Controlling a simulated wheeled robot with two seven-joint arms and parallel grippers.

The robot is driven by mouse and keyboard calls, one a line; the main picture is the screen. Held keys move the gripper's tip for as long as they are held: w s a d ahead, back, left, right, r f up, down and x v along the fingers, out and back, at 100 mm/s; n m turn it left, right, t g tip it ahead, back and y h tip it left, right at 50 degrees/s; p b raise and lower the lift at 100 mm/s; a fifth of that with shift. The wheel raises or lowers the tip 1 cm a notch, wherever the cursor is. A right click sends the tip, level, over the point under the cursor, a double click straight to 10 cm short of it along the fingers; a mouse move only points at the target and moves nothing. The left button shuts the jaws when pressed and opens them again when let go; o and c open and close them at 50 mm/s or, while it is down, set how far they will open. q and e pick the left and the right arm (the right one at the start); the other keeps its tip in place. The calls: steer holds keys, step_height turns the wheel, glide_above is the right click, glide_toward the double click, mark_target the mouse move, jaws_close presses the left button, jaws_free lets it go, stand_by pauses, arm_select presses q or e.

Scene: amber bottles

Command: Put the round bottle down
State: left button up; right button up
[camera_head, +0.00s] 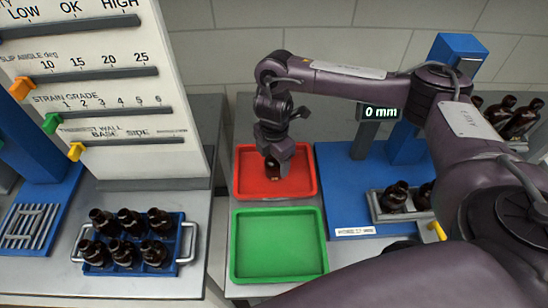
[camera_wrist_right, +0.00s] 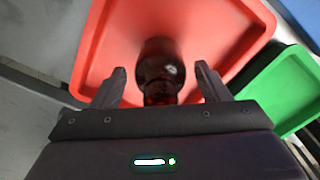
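The dark amber round bottle (camera_wrist_right: 160,66) is in the red tray (camera_wrist_right: 105,45), with its neck towards my right gripper in the wrist view. My right gripper (camera_wrist_right: 161,78) is open, with one finger on each side of the bottle and a visible gap to it on both sides. In the head view my right gripper (camera_head: 279,160) points down over the red tray (camera_head: 308,185) and mostly hides the bottle (camera_head: 271,166). I cannot tell exactly whether the bottle's base is flat on the tray floor. My left gripper is not in view.
An empty green tray (camera_head: 278,245) lies in front of the red one. A blue rack (camera_head: 178,225) of several amber bottles stands at the left, below a gauge board (camera_head: 120,100). A blue measuring stand (camera_head: 345,180) with a "0 mm" display (camera_head: 380,112) is at the right.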

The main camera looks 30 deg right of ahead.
steer(key=shift+r, duration=0.55)
step_height(320, 180, up, 11)
steer(key=p, duration=0.2)
steer(key=shift+r, duration=0.15)
stand_by(0.4)
